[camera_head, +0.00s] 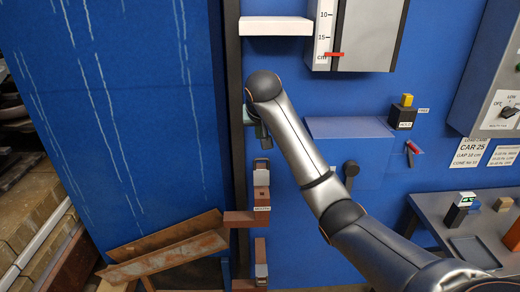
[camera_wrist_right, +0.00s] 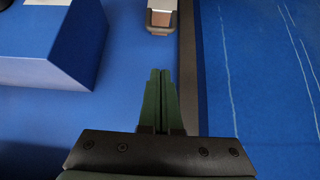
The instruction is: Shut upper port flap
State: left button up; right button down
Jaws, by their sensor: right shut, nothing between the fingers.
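Which part is the upper port flap is not clear from these views. My left gripper is out of view.
A similar lower brown unit (camera_head: 261,262) sits below. A white slab (camera_head: 275,26) and a gauge (camera_head: 325,35) project above. A dark knob (camera_head: 351,169) and a red-handled switch (camera_head: 413,148) are to the right. Rusty beams (camera_head: 170,250) lean at lower left.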

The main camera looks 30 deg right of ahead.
aim_at(262, 172)
jog(key=shift+w+d+f+p, duration=0.2)
jog(key=shift+w+f+p, duration=0.15)
jog(key=shift+f, duration=0.9)
jog(key=shift+w+d+f+p, duration=0.15)
jog(key=shift+w+f+p, duration=0.2)
jog(key=shift+f, duration=0.95)
jog(key=shift+w+d+f+p, duration=0.2)
jog(key=shift+f+p, duration=0.2)
jog(key=shift+f, duration=0.85)
jog(key=shift+f, duration=0.1)
